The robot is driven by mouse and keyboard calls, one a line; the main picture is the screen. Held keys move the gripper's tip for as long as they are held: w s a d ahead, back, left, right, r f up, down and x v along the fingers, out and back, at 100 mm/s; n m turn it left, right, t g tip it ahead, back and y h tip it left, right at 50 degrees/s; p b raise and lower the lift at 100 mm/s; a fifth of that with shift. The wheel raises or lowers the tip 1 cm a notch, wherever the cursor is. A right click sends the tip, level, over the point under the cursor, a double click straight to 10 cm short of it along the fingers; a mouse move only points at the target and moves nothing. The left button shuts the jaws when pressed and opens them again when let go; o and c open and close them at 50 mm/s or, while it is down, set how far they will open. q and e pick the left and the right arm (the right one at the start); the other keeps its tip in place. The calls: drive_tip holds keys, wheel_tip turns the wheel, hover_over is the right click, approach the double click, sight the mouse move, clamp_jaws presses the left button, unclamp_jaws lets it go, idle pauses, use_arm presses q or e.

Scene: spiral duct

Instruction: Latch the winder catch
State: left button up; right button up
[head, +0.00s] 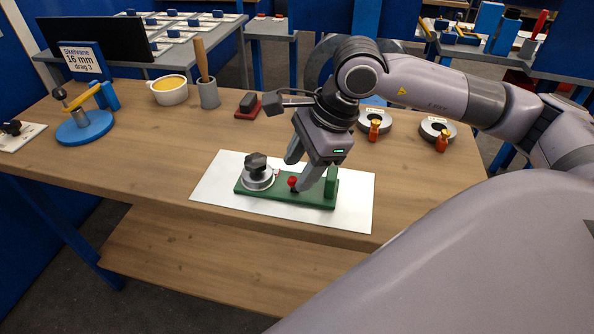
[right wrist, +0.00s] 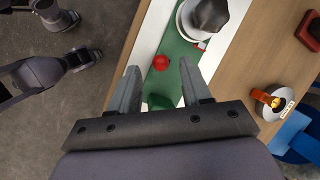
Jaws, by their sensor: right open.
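The winder has a green base (head: 270,196) on a white sheet (head: 350,216). A dark faceted knob (head: 256,161) on a silver round hub stands at its left end, and a green upright block (head: 331,186) at its right. A red ball-tipped catch (head: 293,182) stands between them. My right gripper (head: 297,172) is open, pointing down over the base at the catch. In the right wrist view the red ball (right wrist: 161,62) shows between the two open fingertips, with no clear contact. The catch's lower part is hidden.
Behind the winder are a red-and-black block (head: 248,106), a cup with a wooden tool (head: 208,94), a yellow-filled bowl (head: 170,92) and grey rings with orange pieces (head: 374,124). A blue-based stand (head: 84,126) is at left. The table's front strip is clear.

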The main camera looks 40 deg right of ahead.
drive_tip(key=v, duration=0.5)
idle(0.5)
